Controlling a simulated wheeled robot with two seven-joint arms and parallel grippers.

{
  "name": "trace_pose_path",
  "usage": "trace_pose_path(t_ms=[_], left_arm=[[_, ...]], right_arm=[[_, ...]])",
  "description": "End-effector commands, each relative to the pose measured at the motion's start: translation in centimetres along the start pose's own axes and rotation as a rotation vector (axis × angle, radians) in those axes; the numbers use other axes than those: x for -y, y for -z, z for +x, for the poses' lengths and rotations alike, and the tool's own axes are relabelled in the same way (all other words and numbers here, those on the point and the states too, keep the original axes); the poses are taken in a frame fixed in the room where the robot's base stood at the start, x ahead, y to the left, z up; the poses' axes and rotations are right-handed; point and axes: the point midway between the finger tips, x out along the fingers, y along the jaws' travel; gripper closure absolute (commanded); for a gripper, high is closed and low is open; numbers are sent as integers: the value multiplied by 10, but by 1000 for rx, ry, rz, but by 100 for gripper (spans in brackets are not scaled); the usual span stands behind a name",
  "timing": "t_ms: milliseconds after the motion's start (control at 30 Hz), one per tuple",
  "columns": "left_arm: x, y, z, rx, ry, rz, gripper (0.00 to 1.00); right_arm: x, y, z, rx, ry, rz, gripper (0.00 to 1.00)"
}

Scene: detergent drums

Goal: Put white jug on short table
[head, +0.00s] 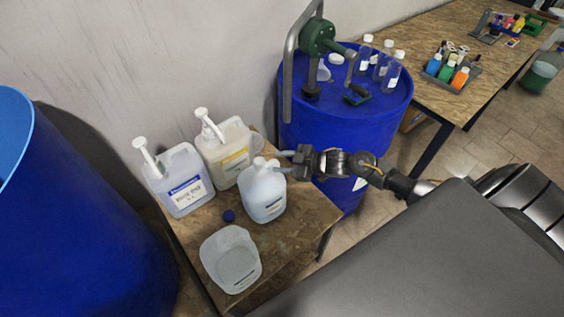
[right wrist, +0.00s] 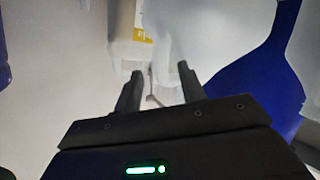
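The white jug (head: 263,194), pale and translucent with a white cap and a label low on its front, stands upright on the short wooden table (head: 305,222). My right gripper (head: 279,162) reaches in from the right at the height of the jug's neck, with its fingertips close beside the cap. In the right wrist view the two fingers (right wrist: 158,85) are spread apart, with a thin pale shape showing between them. I cannot tell whether they touch the jug. My left gripper is not in view.
A blue drum (head: 345,125) with a green pump stands right; another (head: 70,220) is left.

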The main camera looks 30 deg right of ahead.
Motion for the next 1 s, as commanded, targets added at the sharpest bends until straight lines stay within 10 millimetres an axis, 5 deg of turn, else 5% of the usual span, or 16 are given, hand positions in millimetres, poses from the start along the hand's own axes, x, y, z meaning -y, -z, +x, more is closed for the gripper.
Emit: trace_pose_path(t_ms=[267,700,1000], left_arm=[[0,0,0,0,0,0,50],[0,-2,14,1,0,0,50],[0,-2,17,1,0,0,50]], right_arm=[[3,0,-5,1,6,1,58],[2,-1,-91,3,6,-1,58],[1,1,-119,1,3,1,58]])
